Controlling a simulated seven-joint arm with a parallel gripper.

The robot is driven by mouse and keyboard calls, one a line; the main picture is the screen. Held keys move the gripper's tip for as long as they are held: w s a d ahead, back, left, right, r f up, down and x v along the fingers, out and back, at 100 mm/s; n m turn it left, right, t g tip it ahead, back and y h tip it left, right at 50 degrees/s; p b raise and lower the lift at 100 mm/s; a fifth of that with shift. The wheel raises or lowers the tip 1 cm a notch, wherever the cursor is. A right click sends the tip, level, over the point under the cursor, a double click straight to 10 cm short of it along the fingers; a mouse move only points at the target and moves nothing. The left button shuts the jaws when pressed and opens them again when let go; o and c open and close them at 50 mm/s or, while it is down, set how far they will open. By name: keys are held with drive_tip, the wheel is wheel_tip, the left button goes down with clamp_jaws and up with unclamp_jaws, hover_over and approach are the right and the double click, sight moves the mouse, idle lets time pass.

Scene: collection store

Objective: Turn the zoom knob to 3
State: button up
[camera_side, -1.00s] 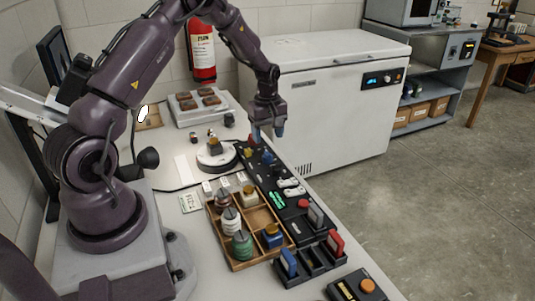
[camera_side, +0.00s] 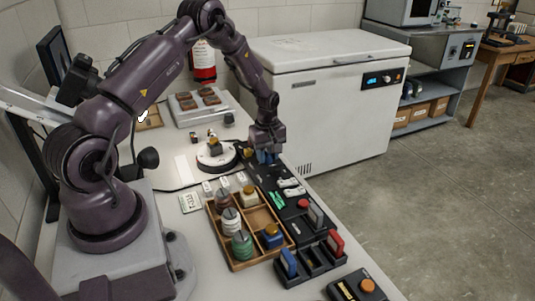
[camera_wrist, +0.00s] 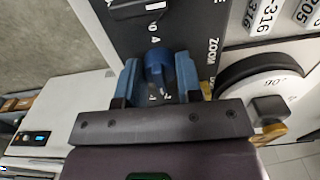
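The zoom knob (camera_wrist: 159,66) is a blue round knob on a black control panel (camera_wrist: 190,22), beside the word ZOOM. Small white digits show around it, a 4 among them; I cannot read its setting. My gripper (camera_wrist: 161,80) has its two blue fingers on either side of the knob, with a gap at least on the left, so it looks open around it. In the side view my gripper (camera_side: 265,158) is low over the far part of the panel (camera_side: 268,180) and hides the knob.
A round white stage (camera_side: 214,157) stands left of the panel. A white chest freezer (camera_side: 325,110) stands close behind on the right.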

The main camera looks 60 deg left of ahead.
drive_tip(key=shift+m, duration=0.4)
drive_tip(key=m, duration=0.3)
drive_tip(key=shift+m, duration=0.4)
drive_tip(key=m, duration=0.4)
drive_tip(key=shift+m, duration=0.3)
drive_tip(key=m, duration=0.4)
drive_tip(key=shift+m, duration=2.2)
drive_tip(key=o, duration=0.9)
